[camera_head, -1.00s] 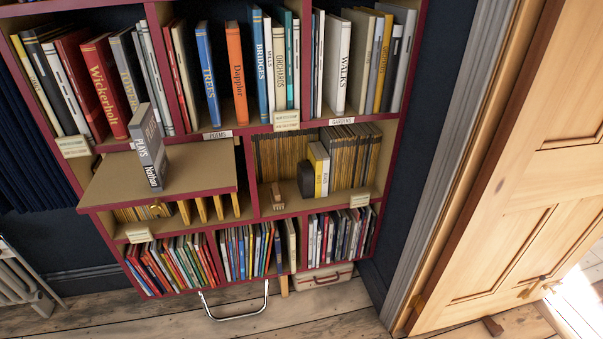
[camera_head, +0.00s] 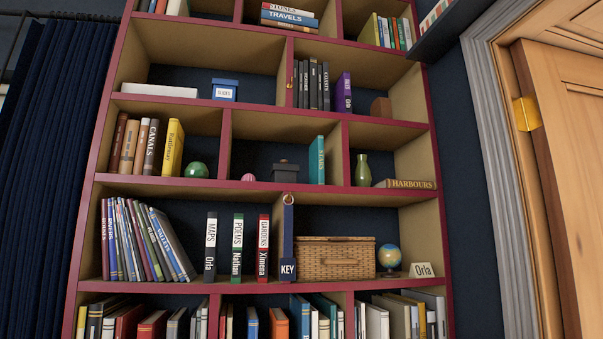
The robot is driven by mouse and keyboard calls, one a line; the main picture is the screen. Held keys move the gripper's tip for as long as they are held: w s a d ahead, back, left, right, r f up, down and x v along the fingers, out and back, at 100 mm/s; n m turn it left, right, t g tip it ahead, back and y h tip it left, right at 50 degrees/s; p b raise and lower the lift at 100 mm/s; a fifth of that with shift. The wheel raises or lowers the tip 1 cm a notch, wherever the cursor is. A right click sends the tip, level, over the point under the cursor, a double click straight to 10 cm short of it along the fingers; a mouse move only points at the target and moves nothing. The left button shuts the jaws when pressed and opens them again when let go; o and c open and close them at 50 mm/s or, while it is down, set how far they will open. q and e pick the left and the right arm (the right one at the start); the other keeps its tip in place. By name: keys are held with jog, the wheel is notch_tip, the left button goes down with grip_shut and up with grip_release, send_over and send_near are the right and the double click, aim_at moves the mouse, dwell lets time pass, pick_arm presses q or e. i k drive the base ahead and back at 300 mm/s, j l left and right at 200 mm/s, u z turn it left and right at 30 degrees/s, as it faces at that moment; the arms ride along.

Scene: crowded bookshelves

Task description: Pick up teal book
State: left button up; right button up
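A teal book (camera_head: 317,160) stands upright in the middle compartment of the bookcase, against that compartment's right side. Light lettering runs along its spine. Other teal spines (camera_head: 326,308) show partly on the row at the bottom edge. Neither of my grippers is in view.
A green vase (camera_head: 362,170) and a lying HARBOURS book (camera_head: 410,184) are in the compartment to the right. A pink striped ball (camera_head: 248,178) is at left. A wooden door (camera_head: 560,120) is at right.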

aim_at(317, 166)
jog(key=i+l+u, duration=0.2)
jog(key=u, duration=0.3)
jog(key=i+l+u, duration=0.15)
jog(key=l+u, duration=0.15)
jog(key=u, duration=0.15)
jog(key=i+l+u, duration=0.1)
jog(key=l+u, duration=0.25)
jog(key=u, duration=0.15)
